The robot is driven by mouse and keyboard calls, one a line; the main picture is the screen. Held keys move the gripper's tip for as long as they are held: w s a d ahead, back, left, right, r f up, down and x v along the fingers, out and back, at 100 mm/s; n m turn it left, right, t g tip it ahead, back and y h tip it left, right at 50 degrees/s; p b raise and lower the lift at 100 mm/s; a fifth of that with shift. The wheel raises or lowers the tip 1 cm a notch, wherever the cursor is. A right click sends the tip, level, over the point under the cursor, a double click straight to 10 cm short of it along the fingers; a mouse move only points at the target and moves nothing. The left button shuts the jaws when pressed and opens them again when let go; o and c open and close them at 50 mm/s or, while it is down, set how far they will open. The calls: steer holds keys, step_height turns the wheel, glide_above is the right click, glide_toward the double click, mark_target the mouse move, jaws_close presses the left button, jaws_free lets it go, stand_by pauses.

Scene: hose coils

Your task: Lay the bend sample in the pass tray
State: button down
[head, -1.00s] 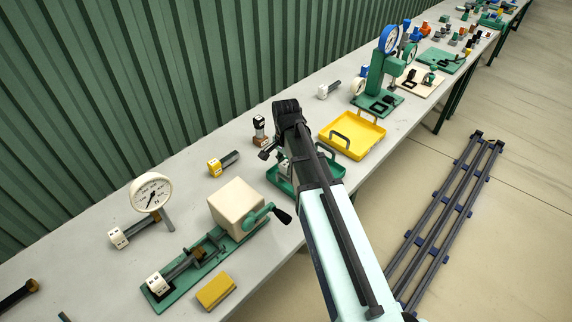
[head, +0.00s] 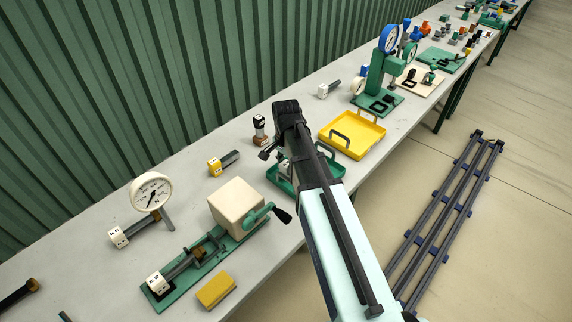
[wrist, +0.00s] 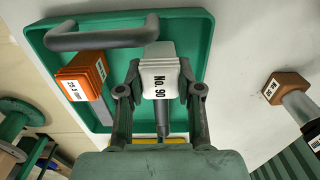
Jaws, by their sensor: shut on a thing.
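My gripper (wrist: 160,92) is shut on a sample with a white block end labelled "No. 90" (wrist: 160,72) and a grey rod (wrist: 162,118); I take it as the bend sample. It is over the green tray (wrist: 196,25) in the wrist view; I cannot tell whether it touches the tray floor. An orange block labelled "25.5 mm" (wrist: 78,82) lies in the tray at the left. In the head view the green tray (head: 331,172) is partly hidden by my arm, and the sample is mostly hidden. I see no label that says pass.
A yellow tray (head: 372,137) stands just beyond the green one. A small upright piece (head: 260,129) stands behind my gripper. A cream box with a crank (head: 237,204), a dial gauge (head: 151,192) and a yellow block (head: 216,291) are nearer left. Bench behind the trays is partly free.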

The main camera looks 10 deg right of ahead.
mark_target(286, 163)
steer(key=shift+f, duration=0.45)
stand_by(0.4)
steer(key=c, duration=0.7)
jaws_free()
steer(key=shift+r, duration=0.2)
steer(key=shift+r+p, duration=2.5)
steer(key=shift+r, duration=1.35)
